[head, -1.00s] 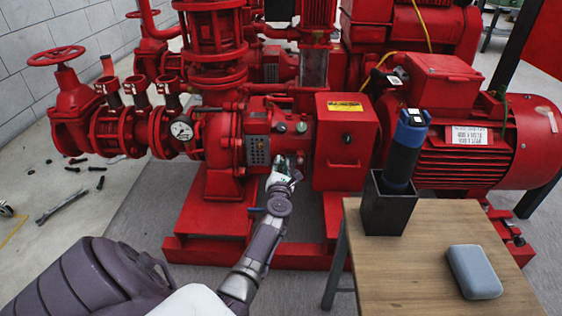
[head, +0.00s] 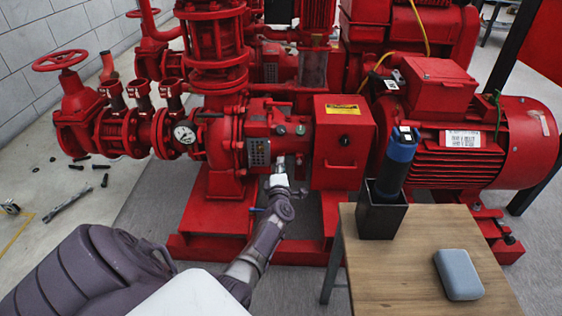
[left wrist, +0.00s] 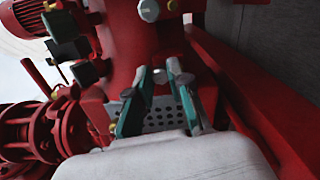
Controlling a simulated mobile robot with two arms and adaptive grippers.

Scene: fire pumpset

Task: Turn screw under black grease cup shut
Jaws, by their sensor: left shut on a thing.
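The black grease cup (head: 281,129) sits on the red pump housing, left of a green cup (head: 301,129). My left gripper (head: 280,163) is at the housing just below the black cup, right of the perforated grey plate (head: 259,152). In the left wrist view my left gripper (left wrist: 158,72) has its two teal-padded fingers close together at the housing. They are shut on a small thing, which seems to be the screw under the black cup. The screw is mostly hidden by the fingers, and its turn cannot be told. My right gripper is not in view.
A red box with a yellow label (head: 343,140) stands close right of my gripper. A wooden table (head: 415,270) at the right holds a black holder (head: 380,218) with a blue-topped tool (head: 400,160) and a grey case (head: 459,274). Loose bolts lie on the left floor.

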